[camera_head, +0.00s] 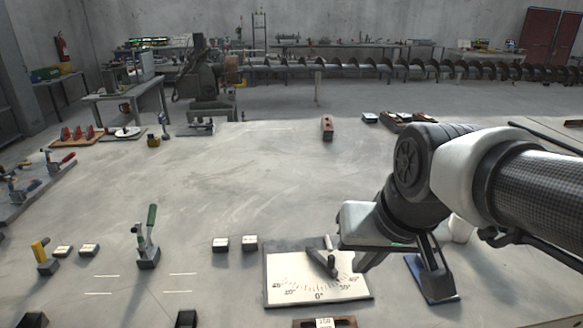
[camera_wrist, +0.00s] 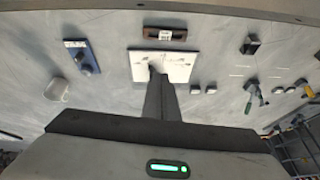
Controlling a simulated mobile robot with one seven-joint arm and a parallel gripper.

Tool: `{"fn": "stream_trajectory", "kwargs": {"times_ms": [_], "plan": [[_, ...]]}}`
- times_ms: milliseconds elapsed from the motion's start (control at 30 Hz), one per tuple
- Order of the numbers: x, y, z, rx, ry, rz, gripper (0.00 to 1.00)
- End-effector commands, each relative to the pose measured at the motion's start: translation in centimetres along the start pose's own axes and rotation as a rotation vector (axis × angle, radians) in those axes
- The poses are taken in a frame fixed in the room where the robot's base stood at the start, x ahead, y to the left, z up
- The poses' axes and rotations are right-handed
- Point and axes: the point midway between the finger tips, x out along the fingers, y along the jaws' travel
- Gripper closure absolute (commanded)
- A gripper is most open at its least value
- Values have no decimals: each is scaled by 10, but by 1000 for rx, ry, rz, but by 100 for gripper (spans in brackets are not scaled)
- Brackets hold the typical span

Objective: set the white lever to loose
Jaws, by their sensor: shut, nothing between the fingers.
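A white angle plate (camera_head: 290,290) with a printed degree scale lies flat at the front centre of the table. It also shows in the wrist view (camera_wrist: 182,72). A dark pointer arm (camera_head: 319,262) on it slants down to the right of the 0° mark. A small pale upright lever (camera_head: 329,243) stands at its upper end, leaning slightly left. I cannot read any loose mark. My gripper (camera_head: 362,266) is shut and empty above the plate's right side, to the right of the lever. In the wrist view my fingers (camera_wrist: 154,68) cover part of the plate and hide the lever.
A blue plate (camera_head: 445,299) lies right of the angle plate, partly behind my arm. A white mug (camera_wrist: 57,90) stands beyond it. Green-handled (camera_head: 151,218) and yellow-handled (camera_head: 40,250) clamps and small labelled blocks (camera_head: 221,244) are on the left. The table's middle is clear.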

Motion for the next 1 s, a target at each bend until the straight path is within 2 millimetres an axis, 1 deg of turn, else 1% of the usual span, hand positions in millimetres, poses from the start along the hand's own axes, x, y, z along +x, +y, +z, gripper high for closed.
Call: {"fn": "stream_trajectory", "kwargs": {"times_ms": [33,167,200,267,400,533,700,800,900,1000], "plan": [[9,-5,-11,12,-36,-9,100],[38,-13,-36,59,-94,-8,100],[49,-15,-42,72,-112,-1,100],[65,-19,-51,89,-134,15,100],[104,-25,-69,118,-173,76,100],[142,-29,-82,127,-187,156,100],[187,-33,-99,109,-164,281,100],[210,-37,-110,80,-127,358,100],[229,-42,-123,39,-76,428,100],[243,-48,-136,-5,-20,486,100]]}}
